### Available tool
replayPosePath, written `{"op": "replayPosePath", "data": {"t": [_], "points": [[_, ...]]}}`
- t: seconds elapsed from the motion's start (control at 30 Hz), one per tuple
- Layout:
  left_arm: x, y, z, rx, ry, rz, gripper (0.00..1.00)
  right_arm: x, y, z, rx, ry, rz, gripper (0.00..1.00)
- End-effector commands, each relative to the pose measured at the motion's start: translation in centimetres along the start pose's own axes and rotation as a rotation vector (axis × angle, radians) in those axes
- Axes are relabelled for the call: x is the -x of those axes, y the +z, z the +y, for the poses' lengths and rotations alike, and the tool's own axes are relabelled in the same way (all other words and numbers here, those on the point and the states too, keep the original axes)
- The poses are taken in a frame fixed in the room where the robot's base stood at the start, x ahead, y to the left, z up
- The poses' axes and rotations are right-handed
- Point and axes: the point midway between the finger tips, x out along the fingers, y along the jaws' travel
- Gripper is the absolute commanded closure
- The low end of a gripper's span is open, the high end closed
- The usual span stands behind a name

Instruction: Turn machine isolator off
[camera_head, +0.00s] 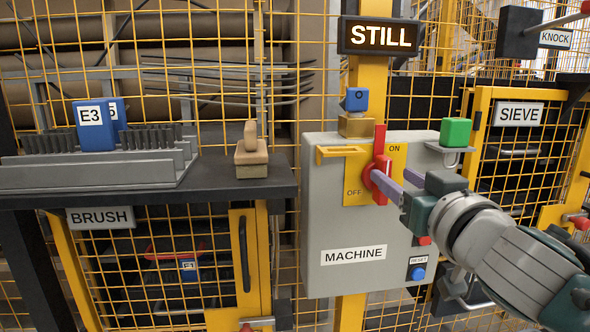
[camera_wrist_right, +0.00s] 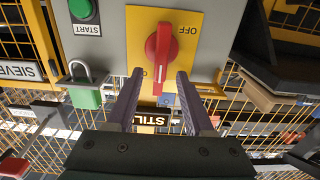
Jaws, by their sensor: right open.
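The grey MACHINE box (camera_head: 325,225) carries a yellow isolator plate (camera_head: 355,170) marked ON at upper right and OFF at lower left. The red isolator handle (camera_head: 380,145) stands upright, its tip up beside ON. The right wrist view is upside down; there the red handle (camera_wrist_right: 161,50) points down, away from OFF. My right gripper (camera_head: 388,180) is open in front of the handle. In the right wrist view its two purple fingers (camera_wrist_right: 159,78) lie either side of the handle's end, with gaps; contact cannot be told. My left gripper is out of view.
A lit STILL sign (camera_head: 380,37) hangs above. A blue block (camera_head: 355,100) and a green padlock-like block (camera_head: 456,132) sit at the box's top. A blue RESET button (camera_head: 417,272) is low right. The BRUSH shelf (camera_head: 225,185) is left, the SIEVE cage right.

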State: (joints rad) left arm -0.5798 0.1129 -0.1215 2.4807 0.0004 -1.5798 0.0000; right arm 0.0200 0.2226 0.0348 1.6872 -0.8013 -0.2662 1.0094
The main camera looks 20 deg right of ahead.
Motion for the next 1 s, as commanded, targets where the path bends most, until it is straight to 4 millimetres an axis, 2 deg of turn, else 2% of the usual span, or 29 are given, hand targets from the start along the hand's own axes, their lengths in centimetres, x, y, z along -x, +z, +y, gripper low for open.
{"op": "replayPosePath", "data": {"t": [0.03,0.2,0.6,1.0], "points": [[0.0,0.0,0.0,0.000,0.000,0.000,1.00,-0.9,-0.1,0.0,0.001,0.001,0.002,0.47],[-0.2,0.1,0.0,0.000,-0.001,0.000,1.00,-2.8,0.0,0.0,0.001,0.000,0.001,0.47],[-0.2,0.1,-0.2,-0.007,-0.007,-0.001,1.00,-3.5,0.0,0.0,0.001,0.000,-0.001,0.49],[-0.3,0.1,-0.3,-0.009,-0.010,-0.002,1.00,-3.5,0.1,0.0,0.000,0.001,-0.001,0.94]]}}
